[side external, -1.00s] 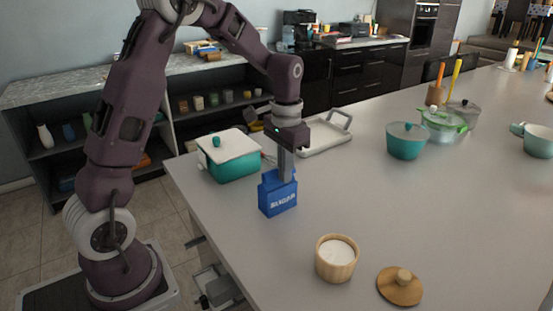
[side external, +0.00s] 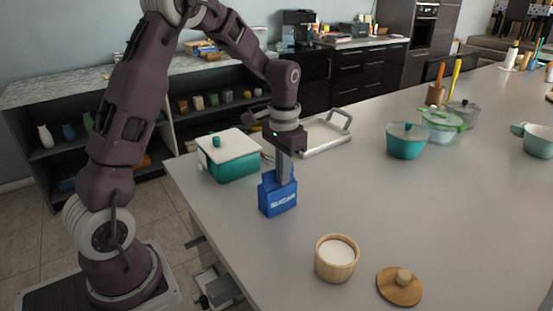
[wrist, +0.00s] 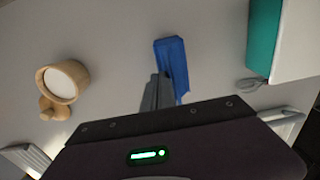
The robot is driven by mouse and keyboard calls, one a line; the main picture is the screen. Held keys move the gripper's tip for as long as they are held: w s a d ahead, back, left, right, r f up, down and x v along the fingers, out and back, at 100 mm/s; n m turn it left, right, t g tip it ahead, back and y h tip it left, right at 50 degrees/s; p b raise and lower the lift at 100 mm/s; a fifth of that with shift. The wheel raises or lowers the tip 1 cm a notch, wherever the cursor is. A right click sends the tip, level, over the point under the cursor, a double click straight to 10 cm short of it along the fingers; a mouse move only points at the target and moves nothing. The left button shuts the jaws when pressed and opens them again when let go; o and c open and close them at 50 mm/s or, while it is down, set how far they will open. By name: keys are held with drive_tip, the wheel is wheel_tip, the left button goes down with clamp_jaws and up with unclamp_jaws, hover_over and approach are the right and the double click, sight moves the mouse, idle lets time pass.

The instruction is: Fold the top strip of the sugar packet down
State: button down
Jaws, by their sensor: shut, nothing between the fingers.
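In the wrist view the packet (wrist: 174,62) shows as a narrow blue shape beyond the fingertips. My gripper (side external: 286,180) points down at the top of the packet, fingers shut with nothing between them. In the wrist view my gripper (wrist: 158,85) lies against or right beside the packet's near part. The fingertips overlap the packet's top, so I cannot tell exactly how the top strip lies.
A teal box-shaped pot with white lid (side external: 229,156) stands behind left, close to the packet. A metal tray (side external: 323,136) lies behind. A wooden jar of white contents (side external: 336,259) and its wooden lid (side external: 400,286) are in front.

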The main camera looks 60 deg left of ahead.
drive_tip(key=shift+a+f, duration=0.15)
drive_tip(key=shift+a, duration=0.05)
drive_tip(key=shift+r, duration=3)
drive_tip(key=s+d+r+t, duration=0.2)
drive_tip(key=s+d+r, duration=0.3)
drive_tip(key=s+r, duration=0.2)
drive_tip(key=s+d+t, duration=0.1)
drive_tip(key=s+d, duration=0.2)
drive_tip(key=s, duration=0.5)
drive_tip(key=s+d+t, duration=0.2)
drive_tip(key=s+d, duration=0.1)
drive_tip(key=s, duration=0.6)
drive_tip(key=shift+d+r+t, duration=0.25)
drive_tip(key=shift+r+t, duration=0.05)
drive_tip(key=shift+r, duration=0.1)
